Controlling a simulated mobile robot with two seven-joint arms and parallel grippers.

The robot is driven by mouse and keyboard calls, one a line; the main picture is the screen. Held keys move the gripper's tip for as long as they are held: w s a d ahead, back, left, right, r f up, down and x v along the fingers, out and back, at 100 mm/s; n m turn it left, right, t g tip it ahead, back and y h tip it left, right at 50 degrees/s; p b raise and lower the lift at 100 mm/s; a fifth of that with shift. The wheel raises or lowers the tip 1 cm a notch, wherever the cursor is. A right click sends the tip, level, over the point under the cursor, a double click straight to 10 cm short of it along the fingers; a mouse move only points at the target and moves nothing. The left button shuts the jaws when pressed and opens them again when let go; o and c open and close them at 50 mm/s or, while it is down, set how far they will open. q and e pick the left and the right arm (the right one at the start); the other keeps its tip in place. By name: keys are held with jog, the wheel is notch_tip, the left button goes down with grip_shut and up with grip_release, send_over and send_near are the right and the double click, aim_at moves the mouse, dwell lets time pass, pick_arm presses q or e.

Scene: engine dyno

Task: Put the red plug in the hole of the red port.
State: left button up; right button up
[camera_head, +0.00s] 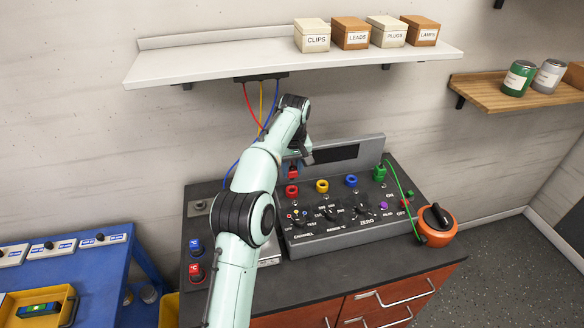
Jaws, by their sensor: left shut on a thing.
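My left gripper (300,156) is above the console (345,225), near its left end, pointing down. It is shut on the red plug (293,172), which shows just under the fingers. The red port (291,190) is a red ring on the console's top row, a little below the plug in the picture. The plug appears just above the port; I cannot tell the exact gap or whether they line up. Part of the gripper and the plug's cable are hidden by my arm. My right gripper is not in view.
A yellow port (322,186) and a blue port (351,181) sit to the right of the red one. A green plug (379,173) with a green cable stands at the right. Red, yellow and blue cables hang from a bracket (261,77) under the shelf (220,60), behind my arm.

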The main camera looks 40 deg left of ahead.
aim_at(292, 177)
pick_arm(q)
jog(key=shift+f, duration=0.15)
jog(key=shift+f+b, duration=0.4)
jog(key=shift+f, duration=1.35)
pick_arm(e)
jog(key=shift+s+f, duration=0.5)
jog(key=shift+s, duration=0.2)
pick_arm(q)
jog(key=shift+f, duration=0.95)
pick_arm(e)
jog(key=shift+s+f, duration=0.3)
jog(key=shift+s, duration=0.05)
pick_arm(q)
jog(key=o, duration=0.9)
jog(key=shift+w+r+p, duration=0.1)
jog(key=shift+r+p, duration=0.3)
jog(key=shift+r, duration=3.35)
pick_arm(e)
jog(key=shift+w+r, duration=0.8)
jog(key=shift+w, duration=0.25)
